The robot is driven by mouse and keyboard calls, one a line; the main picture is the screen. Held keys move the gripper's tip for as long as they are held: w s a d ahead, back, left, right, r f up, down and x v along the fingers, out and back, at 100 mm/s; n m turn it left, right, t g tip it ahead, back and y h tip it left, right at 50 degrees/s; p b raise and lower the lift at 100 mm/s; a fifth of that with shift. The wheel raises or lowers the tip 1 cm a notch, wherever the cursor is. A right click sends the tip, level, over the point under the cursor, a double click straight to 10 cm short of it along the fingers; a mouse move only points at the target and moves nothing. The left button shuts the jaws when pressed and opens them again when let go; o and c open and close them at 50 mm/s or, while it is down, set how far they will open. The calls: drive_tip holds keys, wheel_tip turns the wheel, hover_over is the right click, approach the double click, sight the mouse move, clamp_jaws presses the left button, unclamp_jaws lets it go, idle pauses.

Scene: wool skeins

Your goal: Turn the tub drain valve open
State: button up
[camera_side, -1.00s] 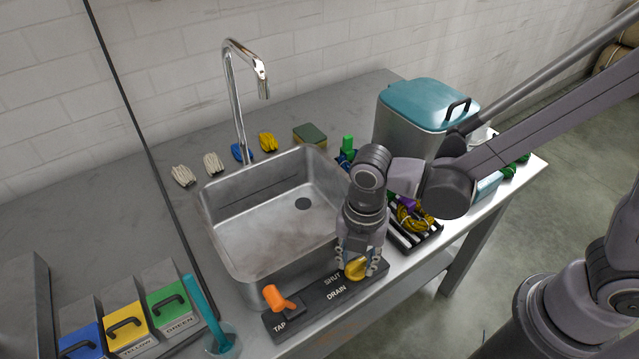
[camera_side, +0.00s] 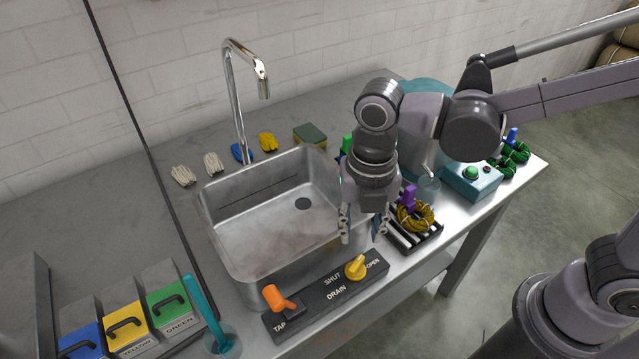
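The drain valve is a yellow knob (camera_side: 356,267) on the right part of a dark panel (camera_side: 310,303) in front of the sink. The panel is lettered SHUT, DRAIN and OPEN around it. The knob's exact pointing is hard to tell at this size; its narrow end seems to lean up and right, toward OPEN. My gripper (camera_side: 362,238) is above and behind the knob, apart from it, with its fingers spread and nothing between them. The metal tub (camera_side: 262,225) looks empty, with a dark drain hole (camera_side: 303,203) in its floor.
An orange tap knob (camera_side: 280,299) is at the panel's left end. A rack with yellow wool (camera_side: 415,217) stands right of my gripper. A teal box with a green button (camera_side: 470,180) lies beyond.

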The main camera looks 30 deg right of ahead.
drive_tip(key=d+r+m+t, duration=0.2)
drive_tip(key=d+m+t, duration=0.1)
drive_tip(key=d+m, duration=0.7)
drive_tip(key=d+r+m+t, duration=0.2)
drive_tip(key=d+m, duration=0.7)
drive_tip(key=m, duration=1)
drive_tip(key=shift+w+d+m+t, duration=0.3)
drive_tip(key=shift+d+t, duration=0.05)
drive_tip(key=shift+t, duration=0.65)
drive_tip(key=shift+r, duration=0.1)
